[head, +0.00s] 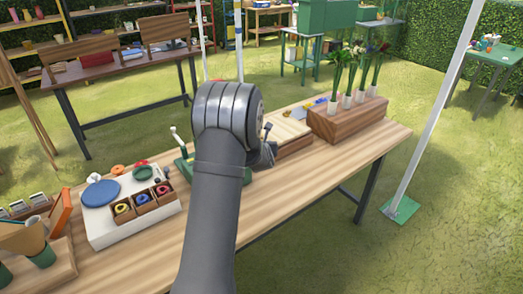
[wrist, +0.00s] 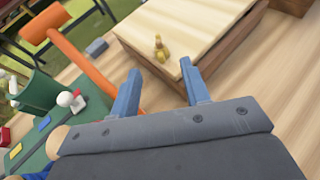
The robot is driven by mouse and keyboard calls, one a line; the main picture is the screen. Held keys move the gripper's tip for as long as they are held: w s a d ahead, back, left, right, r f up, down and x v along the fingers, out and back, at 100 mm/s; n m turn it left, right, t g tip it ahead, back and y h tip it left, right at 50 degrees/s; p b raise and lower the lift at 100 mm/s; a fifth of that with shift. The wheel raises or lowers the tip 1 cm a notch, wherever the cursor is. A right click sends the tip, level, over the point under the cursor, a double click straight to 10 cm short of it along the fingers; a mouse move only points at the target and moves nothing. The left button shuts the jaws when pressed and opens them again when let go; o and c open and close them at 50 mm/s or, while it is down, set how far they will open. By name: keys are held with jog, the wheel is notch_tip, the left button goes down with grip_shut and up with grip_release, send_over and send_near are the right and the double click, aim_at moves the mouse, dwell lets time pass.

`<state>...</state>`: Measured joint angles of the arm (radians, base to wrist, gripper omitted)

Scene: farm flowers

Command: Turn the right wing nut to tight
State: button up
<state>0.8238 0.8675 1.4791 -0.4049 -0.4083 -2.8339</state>
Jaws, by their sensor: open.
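A small brass wing nut (wrist: 160,48) stands on the top board of a wooden press (wrist: 205,22) in the wrist view, near the board's near left corner. The press also shows in the head view (head: 293,132), just right of my arm. My gripper (wrist: 160,75) is open and empty. Its two blue fingers point toward the wing nut, with the nut between and beyond the tips, not touching. In the head view my wrist hides most of the gripper and the wing nut. I see only one wing nut; its tightness cannot be told.
An orange T-shaped handle (wrist: 75,55) rises close to my left finger, by a green tool base (wrist: 50,140) with a white knob. A tray with coloured rings (head: 105,222) lies at left. The front right tabletop is clear.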

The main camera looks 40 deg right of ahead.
jog(key=v, duration=0.9)
jog(key=shift+s, duration=0.2)
jog(key=shift+a+r, duration=0.1)
jog(key=shift+a, duration=0.05)
jog(key=w+d+r+m+g, duration=0.15)
jog(key=d+m, duration=0.25)
jog(key=m, duration=0.5)
jog(key=w+d+r+m+g, duration=0.1)
jog(key=w+d+m+g, duration=0.3)
jog(key=m, duration=0.5)
jog(key=w+a+r+m+g+y, duration=0.25)
jog(key=r+m+y, duration=0.4)
jog(key=m, duration=1.15)
jog(key=shift+t+h, duration=0.4)
jog(key=shift+h, duration=0.15)
jog(key=x, duration=1.6)
jog(key=shift+w+d+f, duration=0.1)
jog(key=shift+w+d, duration=0.25)
jog(key=shift+d, duration=0.1)
